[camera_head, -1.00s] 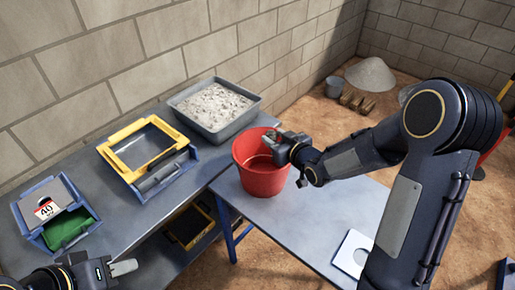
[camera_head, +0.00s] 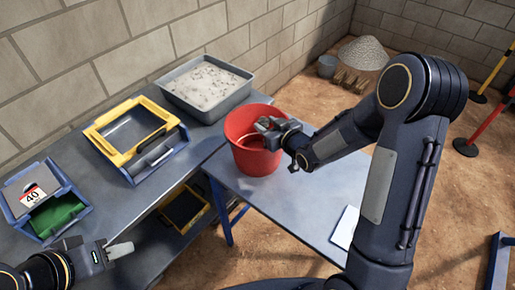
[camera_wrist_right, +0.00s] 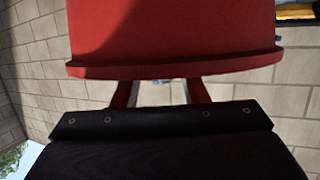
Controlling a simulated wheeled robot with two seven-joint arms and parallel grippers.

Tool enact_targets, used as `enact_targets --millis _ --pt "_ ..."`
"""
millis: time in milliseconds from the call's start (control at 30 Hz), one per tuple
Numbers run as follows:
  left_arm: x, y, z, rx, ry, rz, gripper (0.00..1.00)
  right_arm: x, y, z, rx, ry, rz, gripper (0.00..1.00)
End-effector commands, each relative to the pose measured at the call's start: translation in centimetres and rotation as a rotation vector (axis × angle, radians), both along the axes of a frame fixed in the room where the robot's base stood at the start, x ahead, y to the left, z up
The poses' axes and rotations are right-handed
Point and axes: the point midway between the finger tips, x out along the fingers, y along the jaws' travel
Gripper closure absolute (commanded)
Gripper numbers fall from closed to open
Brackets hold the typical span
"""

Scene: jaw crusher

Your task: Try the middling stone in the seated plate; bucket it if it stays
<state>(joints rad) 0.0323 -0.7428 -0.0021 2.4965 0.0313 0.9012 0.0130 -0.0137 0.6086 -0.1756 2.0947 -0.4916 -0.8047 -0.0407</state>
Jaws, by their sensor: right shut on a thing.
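My right gripper (camera_head: 268,128) reaches over the right rim of the red bucket (camera_head: 256,160). In the right wrist view the bucket (camera_wrist_right: 172,35) covers the fingertips, and the fingers stand apart behind its rim. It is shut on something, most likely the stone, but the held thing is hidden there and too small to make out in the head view. The yellow-framed plate (camera_head: 103,143) sits in a blue holder on the bench. My left gripper (camera_head: 118,249) hangs at the lower left, away from these things; its finger gap does not show clearly.
A grey tray of pale gravel (camera_head: 205,84) stands behind the bucket. A blue bin (camera_head: 44,205) with a plate marked 40 and a green insert is at the left. The middle of that table is clear.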

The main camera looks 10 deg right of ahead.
Motion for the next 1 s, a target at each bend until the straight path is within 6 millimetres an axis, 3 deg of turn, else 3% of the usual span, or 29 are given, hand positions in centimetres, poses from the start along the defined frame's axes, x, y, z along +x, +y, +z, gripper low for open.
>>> enact_targets --millis 67,100,267,633,1000 --pt "0.0 0.0 0.0 0.000 0.000 0.000 0.64 0.0 0.0 0.1 0.000 -0.001 0.000 0.89" --pt "0.0 0.0 0.0 0.000 0.000 0.000 0.64 0.0 0.0 0.1 0.000 -0.001 0.000 0.56" --pt "0.0 0.0 0.0 0.000 0.000 0.000 0.64 0.0 0.0 0.1 0.000 -0.001 0.000 0.35" --pt "0.0 0.0 -0.3 0.000 0.000 0.000 0.64 -0.6 -0.3 0.2 0.000 -0.001 -0.001 0.35" --pt "0.0 0.0 -1.7 0.000 0.000 0.000 0.64 -5.9 -2.1 1.9 0.001 -0.003 -0.002 0.35"
